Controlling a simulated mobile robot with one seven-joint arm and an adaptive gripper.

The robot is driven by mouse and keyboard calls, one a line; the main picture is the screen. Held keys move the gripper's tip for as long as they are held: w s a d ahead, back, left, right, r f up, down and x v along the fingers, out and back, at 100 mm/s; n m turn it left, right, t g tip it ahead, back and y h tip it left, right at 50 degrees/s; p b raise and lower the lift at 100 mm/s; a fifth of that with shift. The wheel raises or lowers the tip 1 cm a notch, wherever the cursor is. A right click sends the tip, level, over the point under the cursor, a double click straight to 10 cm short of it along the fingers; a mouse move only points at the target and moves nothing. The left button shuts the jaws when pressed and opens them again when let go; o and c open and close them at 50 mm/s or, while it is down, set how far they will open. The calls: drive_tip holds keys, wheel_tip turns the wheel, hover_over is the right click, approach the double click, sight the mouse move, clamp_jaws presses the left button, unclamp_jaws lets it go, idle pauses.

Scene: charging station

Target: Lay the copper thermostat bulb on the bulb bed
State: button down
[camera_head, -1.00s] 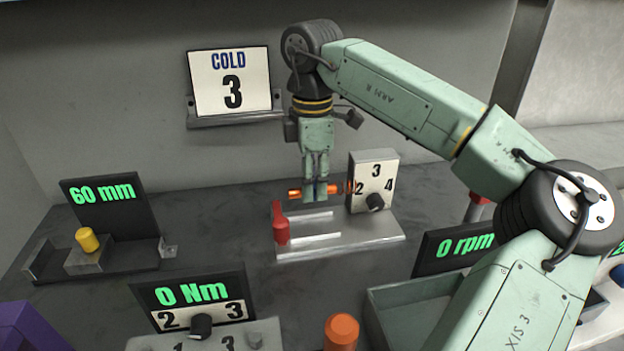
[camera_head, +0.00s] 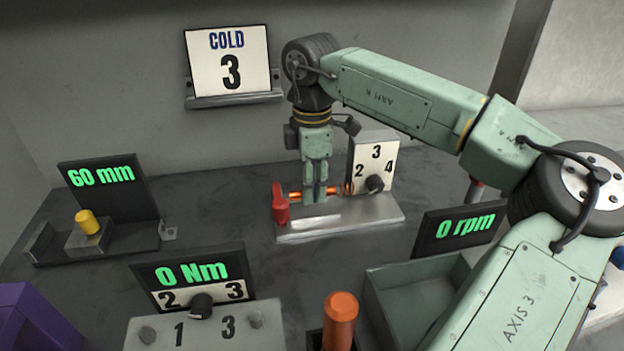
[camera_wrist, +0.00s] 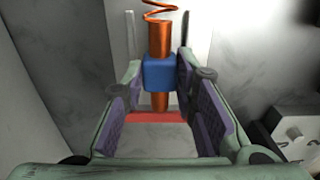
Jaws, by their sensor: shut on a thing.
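The copper thermostat bulb (camera_head: 295,195) lies level across my gripper (camera_head: 314,201), just above or on the bulb bed (camera_head: 352,222); I cannot tell whether it touches. In the wrist view the bulb (camera_wrist: 160,40) has a blue block (camera_wrist: 160,73) around its middle and a copper coil at its far end. My gripper's fingers (camera_wrist: 160,112) are on both sides of the blue block, shut on it. The bed is a grey metal plate with a red clamp (camera_head: 281,206) at its left end. My fingers hide the bulb's middle in the head view.
A dial box marked 2, 3, 4 (camera_head: 372,152) stands on the bed's right end, close to my gripper. A "COLD 3" sign (camera_head: 229,60) hangs on the back wall. A green tray (camera_head: 400,300) and an orange-topped handle (camera_head: 341,318) are in front.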

drive_tip(key=shift+f+b, duration=1.35)
drive_tip(key=shift+f, duration=0.05)
drive_tip(key=c, duration=1.2)
unclamp_jaws()
